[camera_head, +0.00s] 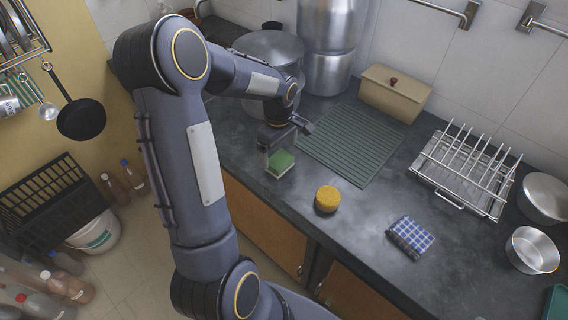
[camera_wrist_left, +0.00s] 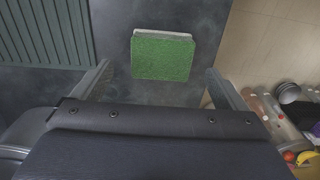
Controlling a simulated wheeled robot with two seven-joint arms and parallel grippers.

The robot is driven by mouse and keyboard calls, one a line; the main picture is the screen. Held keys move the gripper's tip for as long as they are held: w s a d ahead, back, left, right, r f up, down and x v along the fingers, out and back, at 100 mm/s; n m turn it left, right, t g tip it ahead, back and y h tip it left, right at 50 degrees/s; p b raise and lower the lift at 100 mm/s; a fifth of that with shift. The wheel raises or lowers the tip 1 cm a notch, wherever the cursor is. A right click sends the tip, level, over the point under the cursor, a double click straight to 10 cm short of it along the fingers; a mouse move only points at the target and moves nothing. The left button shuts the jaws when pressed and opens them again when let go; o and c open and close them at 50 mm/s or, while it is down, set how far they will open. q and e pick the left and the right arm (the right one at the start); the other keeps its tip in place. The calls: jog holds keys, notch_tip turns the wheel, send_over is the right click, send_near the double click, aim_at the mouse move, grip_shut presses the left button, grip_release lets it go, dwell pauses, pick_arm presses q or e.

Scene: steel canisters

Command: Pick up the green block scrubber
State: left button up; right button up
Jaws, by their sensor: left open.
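The green block scrubber (camera_head: 281,162) lies on the dark counter near its front edge, with a green top and a pale underside. In the left wrist view the scrubber (camera_wrist_left: 162,56) sits centred ahead of the fingers, its green face toward the camera. My left gripper (camera_head: 284,148) is just above the scrubber in the head view. Its two fingers (camera_wrist_left: 157,80) are spread wide, one to each side of the scrubber, and nothing is between them in a grip. My right gripper is not in either view.
A ridged green mat (camera_head: 350,145) lies behind and right of the scrubber. A yellow round sponge (camera_head: 327,198) and a blue checked cloth (camera_head: 410,236) lie to the right. A large steel pot (camera_head: 270,50) stands behind. The counter's front edge is close.

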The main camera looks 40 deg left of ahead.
aim_at(280, 159)
pick_arm(q)
notch_tip(280, 159, down, 4)
jog(key=shift+d+f, duration=0.15)
jog(key=shift+f, duration=0.1)
jog(key=shift+s, duration=0.1)
jog(key=shift+c, duration=0.2)
jog(key=c, duration=1)
jog(key=shift+r, duration=0.45)
notch_tip(280, 159, up, 2)
jog(key=shift+r, duration=0.15)
jog(key=s+r, duration=0.1)
jog(key=r, duration=0.1)
jog(key=s+d+r, duration=0.2)
jog(key=s+r, duration=0.1)
jog(key=shift+d+r, duration=0.15)
jog(key=shift+r, duration=0.15)
jog(key=s+d+r+b, duration=0.1)
jog(key=s+d+r, duration=0.3)
jog(key=s, duration=0.4)
jog(key=shift+s+d+r, duration=0.15)
jog(key=shift+d, duration=0.1)
